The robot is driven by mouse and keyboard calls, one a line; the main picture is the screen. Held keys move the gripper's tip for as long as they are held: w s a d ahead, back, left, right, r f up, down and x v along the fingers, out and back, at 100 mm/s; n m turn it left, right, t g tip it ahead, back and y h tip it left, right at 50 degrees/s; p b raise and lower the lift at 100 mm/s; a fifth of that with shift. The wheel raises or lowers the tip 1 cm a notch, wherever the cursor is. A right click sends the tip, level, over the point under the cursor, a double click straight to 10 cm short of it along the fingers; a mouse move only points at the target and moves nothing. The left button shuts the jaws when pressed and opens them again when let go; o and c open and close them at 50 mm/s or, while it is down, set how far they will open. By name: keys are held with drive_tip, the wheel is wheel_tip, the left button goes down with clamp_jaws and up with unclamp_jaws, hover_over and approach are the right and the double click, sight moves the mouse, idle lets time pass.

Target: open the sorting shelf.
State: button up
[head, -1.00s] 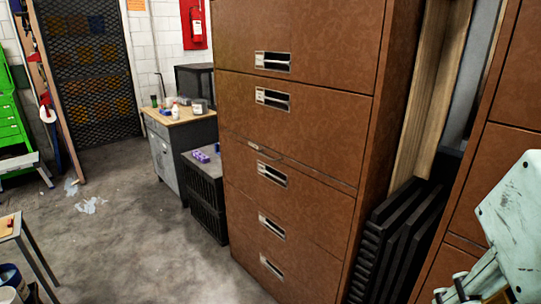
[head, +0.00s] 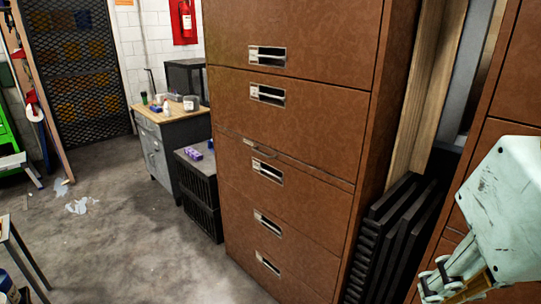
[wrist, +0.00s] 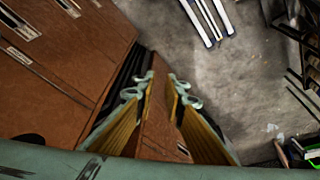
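A tall brown cabinet (head: 235,98) with several drawers stands in the middle of the head view. A thin shelf front with a small handle (head: 262,152) sits between its drawers, flush with the face; this looks like the sorting shelf, and it is shut. The drawers are also shut. My gripper (head: 450,285) is at the lower right of the head view, right of the cabinet and apart from the shelf. In the wrist view, my gripper (wrist: 162,84) has its two yellow-padded fingers spread with nothing held. Brown cabinet fronts (wrist: 75,60) lie to its left.
Black folded panels (head: 395,235) and wooden boards (head: 422,90) fill the gap right of the cabinet. Another brown cabinet (head: 505,95) stands at far right. A black crate (head: 200,200) and a grey workbench (head: 165,145) are on the left. Grey floor (head: 125,235) is open at front left.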

drive_tip(key=w+a+n+t+p, duration=0.3)
drive_tip(key=w+n, duration=0.1)
drive_tip(key=w, duration=1.8)
drive_tip(key=w+a+n+t+p, duration=0.2)
drive_tip(key=w+a+n+p, duration=0.15)
drive_tip(key=w, duration=1.85)
drive_tip(key=w+a+f+n+t+y, duration=0.1)
drive_tip(key=w+a+n+y, duration=0.15)
drive_tip(key=w, duration=0.55)
drive_tip(key=n+t+y+p, duration=0.4)
drive_tip(key=n+y+p, duration=0.1)
drive_tip(key=n, duration=0.2)
approach(264, 155)
drive_tip(key=shift+r+v, duration=0.2)
drive_tip(key=shift+v, duration=1)
drive_tip(key=shift+w+a, duration=0.1)
drive_tip(key=shift+f+x, duration=0.1)
drive_tip(key=shift+x, duration=3.3)
drive_tip(key=shift+f+x, duration=0.15)
drive_tip(key=shift+x, duration=3.2)
